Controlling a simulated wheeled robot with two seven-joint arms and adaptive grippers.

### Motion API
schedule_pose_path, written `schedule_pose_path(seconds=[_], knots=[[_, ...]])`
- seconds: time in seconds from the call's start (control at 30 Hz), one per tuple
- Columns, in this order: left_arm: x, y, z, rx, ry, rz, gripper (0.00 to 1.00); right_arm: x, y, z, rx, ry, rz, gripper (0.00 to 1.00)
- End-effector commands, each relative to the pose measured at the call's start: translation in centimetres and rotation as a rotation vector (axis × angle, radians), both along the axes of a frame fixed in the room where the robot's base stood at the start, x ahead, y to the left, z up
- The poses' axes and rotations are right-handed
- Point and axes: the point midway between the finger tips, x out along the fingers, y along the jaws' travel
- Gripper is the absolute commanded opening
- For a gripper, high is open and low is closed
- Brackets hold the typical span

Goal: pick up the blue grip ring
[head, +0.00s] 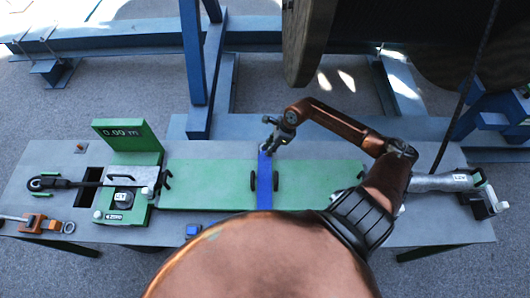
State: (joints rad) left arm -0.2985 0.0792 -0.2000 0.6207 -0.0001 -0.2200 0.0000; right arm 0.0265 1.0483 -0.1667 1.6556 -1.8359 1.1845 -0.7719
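No clear ring shape in blue shows in the head view. A small blue block (194,230) lies at the table's near edge, and I cannot tell whether either one is the grip ring. My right gripper (267,135) is above the far end of the blue strip. Its dark fingertips look apart, with nothing visible between them. I cannot tell whether it touches the strip. My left gripper is not in view.
The grey table (60,158) carries a green counter (131,136) reading 0.00 m and a metal clamp (145,180) at left. A grey cylinder (440,183) is at right. A large wooden reel (310,40) and blue frame (192,60) stand behind.

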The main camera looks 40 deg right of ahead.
Motion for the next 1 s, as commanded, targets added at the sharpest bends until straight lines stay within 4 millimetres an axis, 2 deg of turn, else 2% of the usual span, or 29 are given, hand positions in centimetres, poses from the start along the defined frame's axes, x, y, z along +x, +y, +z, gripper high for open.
schedule_pose_path(seconds=[0.2, 0.5, 0.9, 1.0], knots=[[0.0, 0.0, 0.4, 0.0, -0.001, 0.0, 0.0, 0.9, 1.0, -2.5, 0.002, 0.0, -0.001, 0.29], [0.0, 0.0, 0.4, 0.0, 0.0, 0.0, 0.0, 1.0, 1.1, -2.9, -0.001, -0.001, 0.0, 0.28], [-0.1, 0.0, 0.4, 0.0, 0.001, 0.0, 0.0, 1.0, 1.0, -2.9, -0.001, -0.001, 0.0, 0.01], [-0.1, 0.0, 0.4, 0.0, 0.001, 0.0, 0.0, 1.0, 1.0, -2.9, -0.001, -0.001, 0.0, 0.0]])
